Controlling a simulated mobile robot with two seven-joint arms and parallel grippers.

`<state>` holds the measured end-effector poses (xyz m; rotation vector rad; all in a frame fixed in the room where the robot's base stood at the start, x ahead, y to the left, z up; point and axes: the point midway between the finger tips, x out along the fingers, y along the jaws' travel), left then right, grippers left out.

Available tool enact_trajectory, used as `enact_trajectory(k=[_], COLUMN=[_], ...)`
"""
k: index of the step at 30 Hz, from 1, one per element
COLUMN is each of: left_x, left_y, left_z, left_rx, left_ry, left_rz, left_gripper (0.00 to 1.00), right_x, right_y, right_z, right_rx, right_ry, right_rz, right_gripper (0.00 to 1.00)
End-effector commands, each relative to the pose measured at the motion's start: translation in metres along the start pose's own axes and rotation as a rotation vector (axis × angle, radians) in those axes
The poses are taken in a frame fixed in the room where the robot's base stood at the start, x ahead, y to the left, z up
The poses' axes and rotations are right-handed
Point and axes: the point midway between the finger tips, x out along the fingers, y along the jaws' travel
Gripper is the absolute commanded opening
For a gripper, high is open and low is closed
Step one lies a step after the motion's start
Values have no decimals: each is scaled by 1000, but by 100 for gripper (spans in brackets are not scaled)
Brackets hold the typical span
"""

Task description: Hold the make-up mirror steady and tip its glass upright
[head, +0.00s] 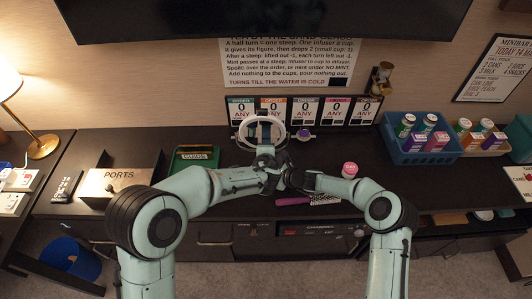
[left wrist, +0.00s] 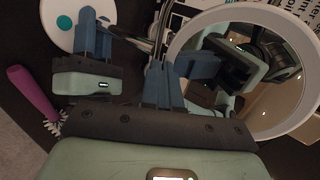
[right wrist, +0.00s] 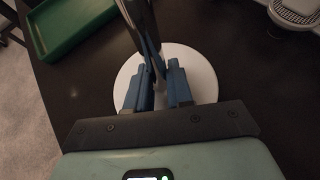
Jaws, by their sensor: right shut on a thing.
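The make-up mirror (head: 240,124) has a white round rim and stands mid-counter below the card row. Its glass (left wrist: 258,103) faces my left gripper and reflects it; I cannot tell its exact tilt. My right gripper (right wrist: 155,85) is shut on the mirror's metal stem (right wrist: 142,25), above the white round base (right wrist: 203,82). My left gripper (left wrist: 160,68) has its fingers together, with tips close to the rim (left wrist: 182,38) in the left wrist view. I cannot tell whether they touch it. The arms partly hide the stem and base in the head view.
A magenta-handled brush (head: 292,201) lies in front, and a pink-lidded jar (head: 349,169) stands to the right. A green tray (head: 195,158) and PORTS box (head: 115,184) are left. A blue crate (head: 407,154) of bottles and boxes stands right. Cards (head: 304,110) line the back.

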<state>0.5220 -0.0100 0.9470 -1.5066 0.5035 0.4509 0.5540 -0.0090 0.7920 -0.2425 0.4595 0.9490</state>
Motion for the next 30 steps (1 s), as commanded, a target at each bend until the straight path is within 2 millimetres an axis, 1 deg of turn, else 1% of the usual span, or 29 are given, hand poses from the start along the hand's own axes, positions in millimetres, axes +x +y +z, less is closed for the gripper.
enact_trajectory(k=[10, 14, 17, 27, 30], left_x=[0, -5, -16, -80, -95], left_y=[1, 5, 12, 55, 66], left_z=[1, 1, 0, 0, 0], left_rx=[0, 0, 1, 3, 2], left_ry=[-1, -1, 1, 2, 1], left_rz=[2, 2, 2, 0, 0], left_gripper=[0, 0, 0, 0, 0], right_x=[1, 1, 0, 0, 0], right_y=[2, 2, 1, 1, 1], right_z=[1, 1, 1, 1, 0], right_rx=[-1, -1, -1, -1, -1], right_ry=[-3, -2, -2, -1, -1], right_rz=[4, 4, 3, 2, 2], right_gripper=[4, 4, 4, 4, 4])
